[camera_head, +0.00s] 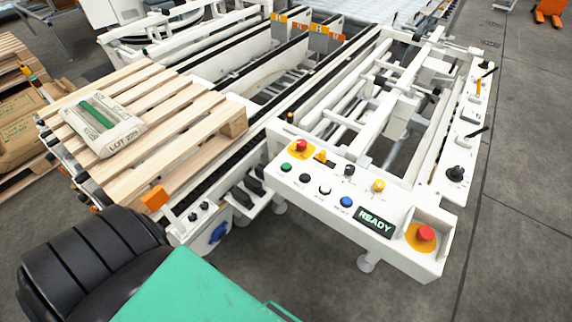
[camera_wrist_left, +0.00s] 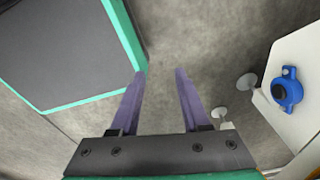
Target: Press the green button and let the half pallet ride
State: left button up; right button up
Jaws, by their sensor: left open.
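The green button (camera_head: 286,167) sits at the left end of the white control panel (camera_head: 325,207), near a red button on a yellow plate. The panel's display (camera_head: 374,222) reads READY. The wooden half pallet (camera_head: 160,118) lies on the conveyor at the left, with a bag marked LOT 229 (camera_head: 103,124) on it. In the left wrist view my left gripper (camera_wrist_left: 160,75) is open and empty, its two purple fingers apart above the grey floor. Neither gripper shows in the head view.
A red stop button (camera_head: 426,233) stands at the panel's right end. A blue connector (camera_wrist_left: 287,90) is on a white frame right of my left gripper. White rails and black chain tracks (camera_head: 230,150) fill the middle.

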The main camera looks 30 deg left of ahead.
pick_arm(q)
grip_shut()
dwell(1.4)
